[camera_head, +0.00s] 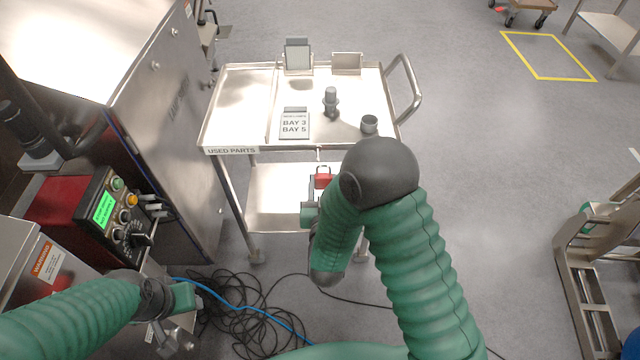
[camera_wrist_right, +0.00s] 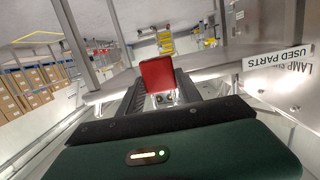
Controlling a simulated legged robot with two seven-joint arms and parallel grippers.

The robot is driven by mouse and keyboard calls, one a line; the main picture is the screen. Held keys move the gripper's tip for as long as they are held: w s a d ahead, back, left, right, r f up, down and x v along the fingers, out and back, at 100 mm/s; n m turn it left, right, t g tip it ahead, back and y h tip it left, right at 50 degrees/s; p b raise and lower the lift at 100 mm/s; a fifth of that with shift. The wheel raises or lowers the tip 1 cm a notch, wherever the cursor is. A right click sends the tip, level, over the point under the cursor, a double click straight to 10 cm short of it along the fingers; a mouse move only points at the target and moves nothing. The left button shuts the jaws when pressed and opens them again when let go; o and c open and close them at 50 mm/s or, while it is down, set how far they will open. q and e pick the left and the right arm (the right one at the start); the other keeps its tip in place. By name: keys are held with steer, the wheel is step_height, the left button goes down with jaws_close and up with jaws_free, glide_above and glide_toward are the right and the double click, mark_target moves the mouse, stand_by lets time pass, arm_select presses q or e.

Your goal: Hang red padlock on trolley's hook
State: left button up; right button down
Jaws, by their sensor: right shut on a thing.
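The red padlock (camera_head: 323,181) is in my right gripper (camera_head: 317,188), just in front of the trolley's (camera_head: 228,151) front edge and below its top level. In the right wrist view the red body of the padlock (camera_wrist_right: 157,74) stands up between the dark fingers of the right gripper (camera_wrist_right: 162,101). A thin piece, perhaps the hook (camera_head: 318,155), shows at the trolley's front edge above the padlock. Whether the two touch cannot be told.
On the trolley top are a bay card (camera_head: 294,125), a dark fitting (camera_head: 331,102), a small cylinder (camera_head: 369,125) and two upright holders. A control box (camera_head: 112,215) and a steel cabinet (camera_head: 165,110) stand left. Cables (camera_head: 245,318) lie on the floor.

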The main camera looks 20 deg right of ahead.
mark_target(318, 172)
steer(key=shift+a+r, duration=0.1)
steer(key=shift+a, duration=0.25)
arm_select(q)
steer(key=shift+a+f, duration=0.1)
steer(key=shift+a, duration=0.3)
steer(key=shift+d, duration=0.2)
arm_select(e)
steer(key=shift+a, duration=0.1)
arm_select(q)
steer(key=shift+a, duration=0.1)
arm_select(e)
steer(key=shift+a, duration=0.15)
steer(key=shift+a, duration=0.15)
steer(key=shift+w, duration=0.1)
steer(key=shift+r+x, duration=0.2)
steer(key=shift+x, duration=1.15)
steer(key=shift+r+x, duration=0.2)
steer(key=shift+x, duration=1.1)
arm_select(q)
steer(key=shift+f+b, duration=0.75)
arm_select(e)
steer(key=shift+f, duration=0.8)
